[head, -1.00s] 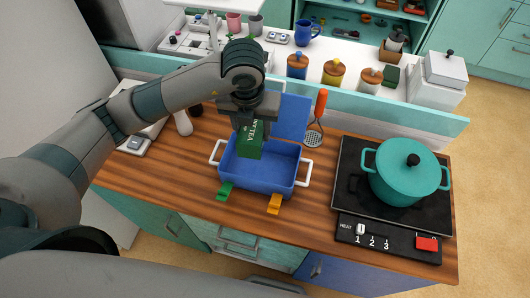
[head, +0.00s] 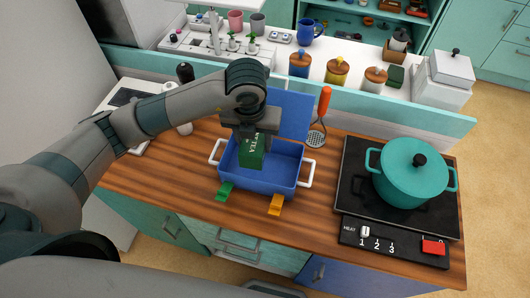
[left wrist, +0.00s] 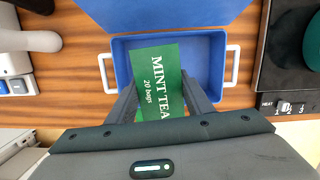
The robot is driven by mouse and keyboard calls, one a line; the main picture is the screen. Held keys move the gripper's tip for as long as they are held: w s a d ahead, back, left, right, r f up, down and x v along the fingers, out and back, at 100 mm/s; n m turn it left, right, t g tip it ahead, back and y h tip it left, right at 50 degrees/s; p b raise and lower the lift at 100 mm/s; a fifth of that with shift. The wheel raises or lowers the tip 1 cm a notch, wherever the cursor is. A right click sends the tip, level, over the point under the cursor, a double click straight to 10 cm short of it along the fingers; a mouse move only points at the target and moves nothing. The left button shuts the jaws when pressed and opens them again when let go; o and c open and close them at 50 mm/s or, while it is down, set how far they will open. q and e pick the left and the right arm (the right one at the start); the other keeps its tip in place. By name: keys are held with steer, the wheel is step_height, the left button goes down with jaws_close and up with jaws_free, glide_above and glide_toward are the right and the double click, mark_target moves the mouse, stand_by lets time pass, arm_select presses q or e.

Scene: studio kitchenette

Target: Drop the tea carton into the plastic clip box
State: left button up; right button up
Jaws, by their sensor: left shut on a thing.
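The green tea carton (head: 253,156), printed "MINT TEA 20 bags", is held by my left gripper (head: 251,133). The gripper is shut on its upper part, and the carton hangs upright over the left half of the blue plastic clip box (head: 283,180). The box is open, with its lid raised at the back. In the left wrist view the carton (left wrist: 158,80) lies between the two fingers (left wrist: 160,105), with the box's interior (left wrist: 200,60) behind it. I cannot tell whether the carton's bottom touches the box floor. My right gripper is not in view.
A slotted orange-handled utensil (head: 320,115) stands behind right. A teal pot (head: 410,175) sits on the hob (head: 355,205) at right. A raised ledge with canisters runs behind the wooden counter.

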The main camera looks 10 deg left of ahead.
arm_select(q)
steer(key=o, duration=1.1)
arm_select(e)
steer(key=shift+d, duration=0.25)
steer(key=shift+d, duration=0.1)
arm_select(q)
steer(key=shift+r, duration=0.15)
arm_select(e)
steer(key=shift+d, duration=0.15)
arm_select(q)
steer(key=s+r, duration=0.1)
steer(key=r, duration=0.4)
steer(key=r+b, duration=0.1)
steer(key=r, duration=0.5)
steer(key=s+r+b, duration=0.1)
steer(key=r, duration=0.5)
steer(key=shift+s+d, duration=0.1)
steer(key=shift+s, duration=0.25)
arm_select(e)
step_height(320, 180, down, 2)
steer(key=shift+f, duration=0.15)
arm_select(q)
steer(key=shift+f, duration=0.1)
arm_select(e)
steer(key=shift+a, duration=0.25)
